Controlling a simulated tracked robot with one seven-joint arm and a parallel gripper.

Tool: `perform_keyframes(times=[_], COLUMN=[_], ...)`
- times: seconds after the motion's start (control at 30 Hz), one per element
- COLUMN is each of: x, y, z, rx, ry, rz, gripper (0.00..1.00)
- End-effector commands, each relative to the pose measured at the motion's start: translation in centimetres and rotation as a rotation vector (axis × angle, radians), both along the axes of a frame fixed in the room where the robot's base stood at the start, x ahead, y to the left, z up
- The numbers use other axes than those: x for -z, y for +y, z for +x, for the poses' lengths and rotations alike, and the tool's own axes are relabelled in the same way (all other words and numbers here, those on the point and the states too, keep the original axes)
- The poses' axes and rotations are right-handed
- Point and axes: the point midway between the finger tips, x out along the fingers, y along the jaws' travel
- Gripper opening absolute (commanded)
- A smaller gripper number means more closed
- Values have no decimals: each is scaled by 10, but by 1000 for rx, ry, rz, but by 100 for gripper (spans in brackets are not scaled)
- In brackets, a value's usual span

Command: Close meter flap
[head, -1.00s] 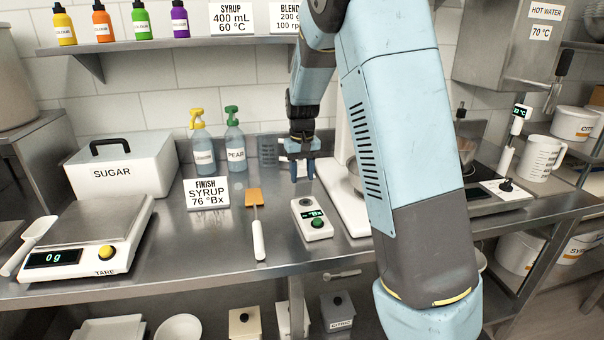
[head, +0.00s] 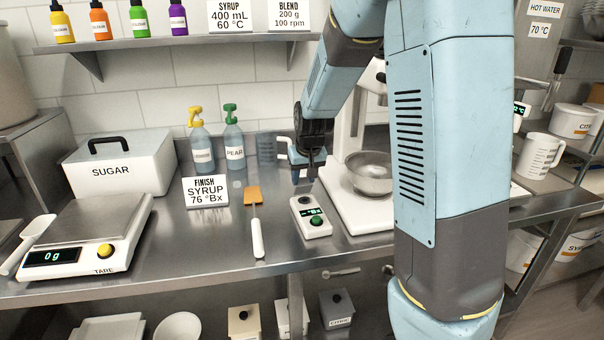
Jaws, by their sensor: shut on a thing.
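The meter (head: 313,219) is a small white device lying on the steel counter, with a lit green display and a green button. A dark round spot (head: 305,200) shows at its far end. I cannot make out the flap or its position.
A white stand with a steel bowl (head: 370,174) is close to the meter's right. An orange spatula (head: 256,225), a syrup sign (head: 206,191) and two spray bottles (head: 233,150) are to the left.

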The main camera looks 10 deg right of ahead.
Motion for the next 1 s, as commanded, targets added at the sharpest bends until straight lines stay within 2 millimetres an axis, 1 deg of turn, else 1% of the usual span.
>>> perform_keyframes(times=[0.03, 0.1, 0.5, 0.7, 1.0], x=[1, 3, 12, 15, 17], y=[-1, -1, -2, -2, -2], z=[-5, -9, -25, -29, -31], rx=[1, 1, 1, 1, 1], ry=[-37, -93, -336, -403, -442], rz=[3, 5, 15, 18, 20], gripper=[12, 12, 12, 12, 12])
